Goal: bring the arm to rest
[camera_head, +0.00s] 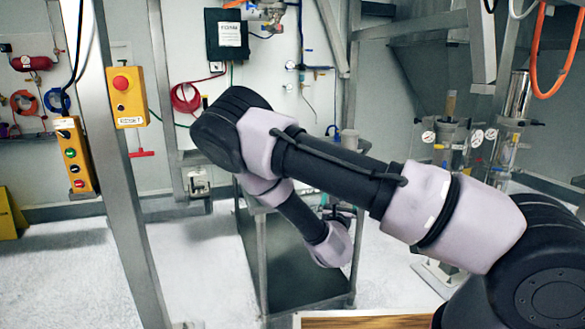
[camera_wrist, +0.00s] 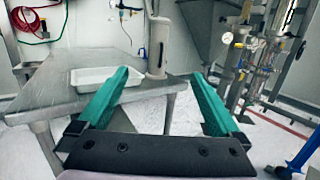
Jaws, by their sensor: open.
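My arm (camera_head: 335,170) is bent at its elbow in the head view, with the upper part reaching left and the lower part slanting down to the right. Its wrist end is in front of a grey metal cart or table (camera_head: 262,260). In the head view I cannot make out my gripper's fingers. In the wrist view my gripper (camera_wrist: 160,78) shows two teal fingers spread wide apart, with nothing between them.
A metal post (camera_head: 120,200) carries yellow control boxes (camera_head: 127,97) at the left. Gauges and piping (camera_head: 470,140) stand behind my arm at the right. A wooden surface (camera_head: 365,322) shows at the bottom edge. Pale floor (camera_head: 80,270) is clear at the lower left.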

